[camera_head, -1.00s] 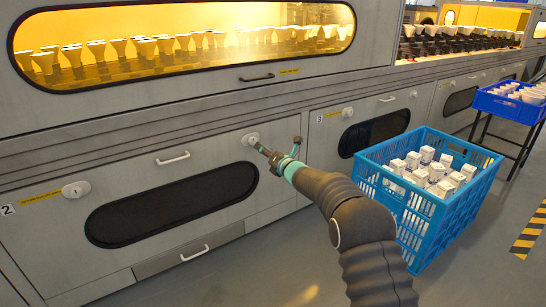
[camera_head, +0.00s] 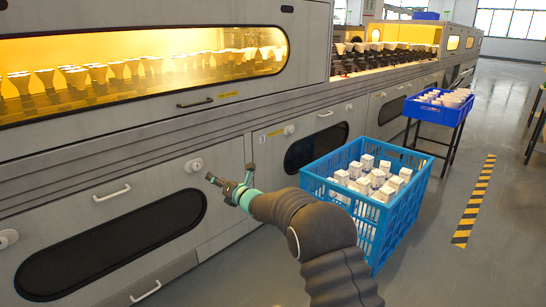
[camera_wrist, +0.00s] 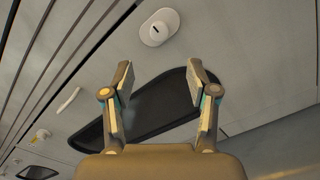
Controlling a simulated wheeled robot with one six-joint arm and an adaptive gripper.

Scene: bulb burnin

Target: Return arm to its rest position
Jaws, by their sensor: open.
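My gripper (camera_head: 222,182) is held out in front of the grey machine's lower panels, to the left of the blue crate. In the wrist view my gripper (camera_wrist: 160,82) has its two fingers spread wide with nothing between them. In the head view this knob (camera_head: 194,165) seems to be the one just left of my gripper. A dark oval window (camera_wrist: 150,112) lies behind the fingers.
A blue crate (camera_head: 385,222) of small white boxes stands on the floor at right. A blue tray (camera_head: 437,112) of white parts sits on a stand behind it. The grey machine (camera_head: 100,150) with lit bulbs fills the left. Open floor with a striped strip (camera_head: 474,200) lies right.

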